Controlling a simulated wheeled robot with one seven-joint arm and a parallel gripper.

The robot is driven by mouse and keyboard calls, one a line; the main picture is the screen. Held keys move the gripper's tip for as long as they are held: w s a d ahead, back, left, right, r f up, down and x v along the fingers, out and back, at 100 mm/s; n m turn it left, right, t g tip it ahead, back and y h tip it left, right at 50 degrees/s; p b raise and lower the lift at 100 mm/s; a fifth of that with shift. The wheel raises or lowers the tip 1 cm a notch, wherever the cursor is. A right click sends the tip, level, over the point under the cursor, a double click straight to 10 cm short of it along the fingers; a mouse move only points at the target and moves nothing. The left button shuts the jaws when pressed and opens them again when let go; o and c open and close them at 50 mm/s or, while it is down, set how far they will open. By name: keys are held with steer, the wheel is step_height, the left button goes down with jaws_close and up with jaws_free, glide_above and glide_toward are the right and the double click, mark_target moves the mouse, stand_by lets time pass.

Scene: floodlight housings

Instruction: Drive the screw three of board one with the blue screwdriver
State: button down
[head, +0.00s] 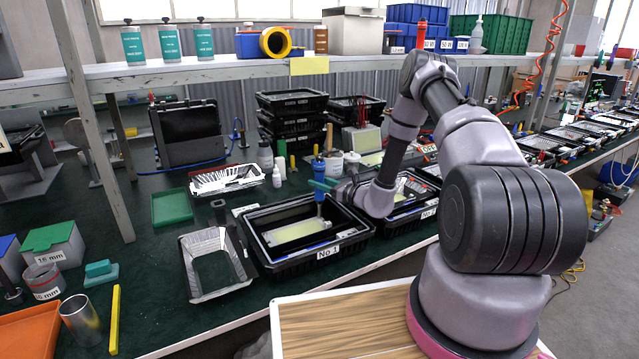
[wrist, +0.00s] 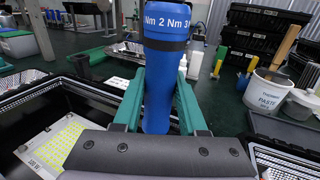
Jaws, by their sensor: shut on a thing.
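My gripper (head: 322,186) is over the black housing marked No 1 (head: 330,252). Its green fingers are shut on the blue screwdriver (wrist: 160,75), which stands upright between them in the wrist view. In the head view the blue screwdriver (head: 319,168) points down at the right part of board one (head: 292,232), a pale board inside the housing. I cannot tell whether its tip touches a screw. Screw three is too small to make out. In the wrist view a board with yellow squares (wrist: 50,145) lies at the lower left; the tip is hidden behind the gripper body.
A black-rimmed frame (head: 190,262) lies left of the housing. Another housing (head: 412,200) stands to its right, partly behind my arm. A white paste pot (wrist: 266,92) and stacked black housings (head: 290,105) stand behind. The shelf (head: 225,68) runs above the bench.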

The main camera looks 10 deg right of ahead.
steer(key=shift+s+f, duration=0.1)
steer(key=shift+f, duration=0.3)
stand_by(1.4)
steer(key=shift+r, duration=0.2)
